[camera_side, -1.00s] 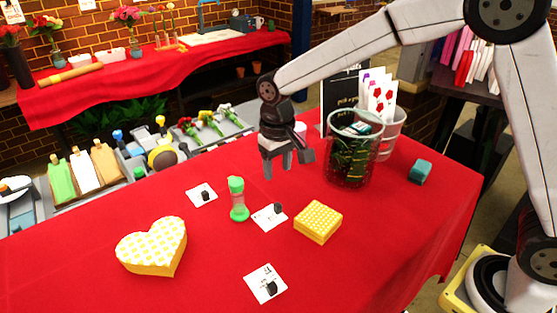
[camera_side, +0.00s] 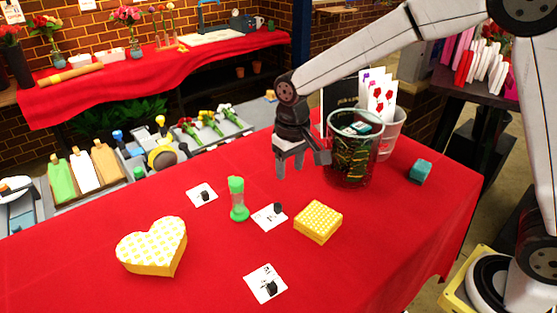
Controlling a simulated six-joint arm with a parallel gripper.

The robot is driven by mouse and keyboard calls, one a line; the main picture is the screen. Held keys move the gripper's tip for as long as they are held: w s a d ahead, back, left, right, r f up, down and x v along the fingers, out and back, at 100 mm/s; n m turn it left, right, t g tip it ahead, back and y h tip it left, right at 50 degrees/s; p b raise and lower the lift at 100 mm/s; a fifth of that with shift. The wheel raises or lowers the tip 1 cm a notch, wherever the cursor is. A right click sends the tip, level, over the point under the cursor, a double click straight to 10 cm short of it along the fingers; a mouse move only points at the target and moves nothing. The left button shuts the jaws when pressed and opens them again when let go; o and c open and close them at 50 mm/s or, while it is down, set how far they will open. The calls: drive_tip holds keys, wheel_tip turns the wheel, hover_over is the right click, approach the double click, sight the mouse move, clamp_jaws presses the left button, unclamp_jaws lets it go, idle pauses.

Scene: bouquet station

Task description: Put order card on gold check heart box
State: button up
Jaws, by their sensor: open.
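The gold check heart box (camera_side: 152,246) is a yellow-and-white checked heart-shaped box at the left front of the red table. Several white cards with a small dark object on each lie on the cloth: a back card (camera_side: 194,191), a middle card (camera_side: 265,222) and a front card (camera_side: 264,291). I cannot tell which is the order card. My gripper (camera_side: 289,173) is open and empty, pointing down above the table, behind the middle card and left of the dark glass container.
A green sand timer (camera_side: 238,203) stands between the back and middle cards. A yellow checked square box (camera_side: 318,222) is right of the middle card. The glass container (camera_side: 352,165) stands close right of my gripper. A teal block (camera_side: 420,171) lies far right. The front left cloth is clear.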

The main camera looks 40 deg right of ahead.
drive_tip(key=shift+t, duration=0.5)
drive_tip(key=s+d, duration=0.2)
drive_tip(key=s+d+f, duration=0.1)
drive_tip(key=s+d, duration=0.2)
drive_tip(key=s, duration=0.1)
drive_tip(key=shift+s+d+f, duration=0.3)
drive_tip(key=shift+d+f, duration=0.1)
drive_tip(key=s+d+f+t, duration=0.1)
drive_tip(key=s+d, duration=0.3)
drive_tip(key=s, duration=0.4)
drive_tip(key=shift+s+f, duration=0.35)
drive_tip(key=shift+f, duration=0.4)
drive_tip(key=shift+o, duration=0.7)
drive_tip(key=shift+d, duration=0.1)
drive_tip(key=shift+w, duration=0.1)
